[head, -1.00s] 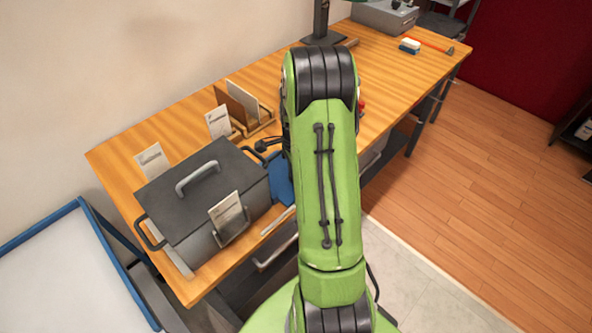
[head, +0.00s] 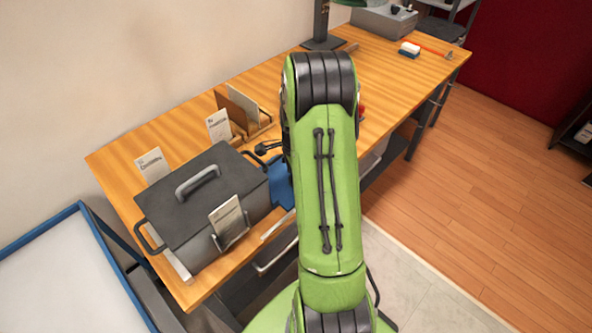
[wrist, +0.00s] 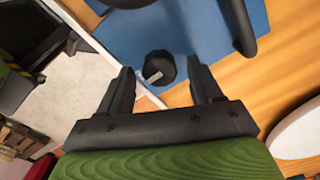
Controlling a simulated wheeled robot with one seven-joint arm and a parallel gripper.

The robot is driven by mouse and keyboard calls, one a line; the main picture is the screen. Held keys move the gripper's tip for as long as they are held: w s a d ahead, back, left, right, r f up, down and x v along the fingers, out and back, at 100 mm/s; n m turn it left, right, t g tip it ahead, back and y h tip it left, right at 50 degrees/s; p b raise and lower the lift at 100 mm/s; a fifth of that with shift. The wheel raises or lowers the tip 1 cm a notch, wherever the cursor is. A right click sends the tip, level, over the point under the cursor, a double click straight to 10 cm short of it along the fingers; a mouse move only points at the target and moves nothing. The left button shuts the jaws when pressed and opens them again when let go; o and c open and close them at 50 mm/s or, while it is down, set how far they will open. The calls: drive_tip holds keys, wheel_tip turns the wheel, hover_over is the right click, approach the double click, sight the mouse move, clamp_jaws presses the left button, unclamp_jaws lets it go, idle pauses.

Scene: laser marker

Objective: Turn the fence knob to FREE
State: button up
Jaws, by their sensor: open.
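The fence knob (wrist: 159,68) is a small black round knob with a pale pointer mark, on a blue plate (wrist: 185,30) in the wrist view. I cannot read any FREE label. My gripper (wrist: 162,82) is open, with one dark finger on each side of the knob in the picture; I cannot tell whether they touch it. In the head view my green arm hides the gripper and the knob, and only a part of the blue plate (head: 281,183) shows to its left.
A grey lidded box (head: 205,200) with handles stands left of the blue plate on the wooden bench (head: 385,65). Card holders (head: 240,108) stand behind it. A black curved handle (wrist: 240,28) is near the right finger. A white round thing (wrist: 300,132) lies at the right.

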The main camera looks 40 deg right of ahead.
wheel_tip(320, 180, up, 16)
drive_tip(key=p, duration=0.2)
drive_tip(key=shift+p, duration=0.3)
drive_tip(key=shift+f, duration=0.15)
